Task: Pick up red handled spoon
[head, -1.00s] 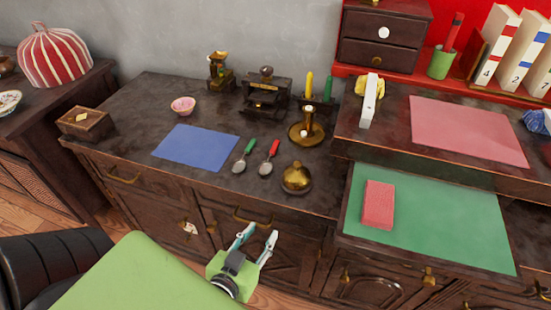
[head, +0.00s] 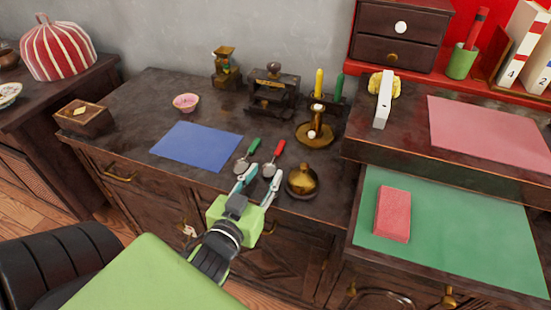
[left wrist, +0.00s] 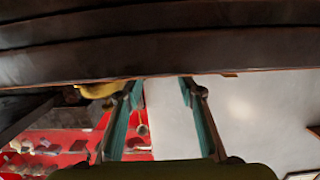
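The red-handled spoon (head: 273,158) lies on the dark wooden counter (head: 130,130), its handle toward the back and its metal bowl toward the front edge. A green-handled spoon (head: 248,156) lies just left of it. My left gripper (head: 258,182) is open and empty, its two fingers spread at the counter's front edge, just in front of the spoons. Whether the fingers touch anything cannot be told. In the left wrist view, the open fingers (left wrist: 158,95) appear below a dark wooden edge (left wrist: 160,55), and no spoon shows. My right gripper is not in view.
A round brass pot (head: 302,182) stands close right of the spoons. A blue sheet (head: 196,146) lies to their left. A brass candle holder (head: 314,136) stands behind the pot. A raised shelf (head: 420,168) and a green surface (head: 450,235) with a red block (head: 393,214) are at right.

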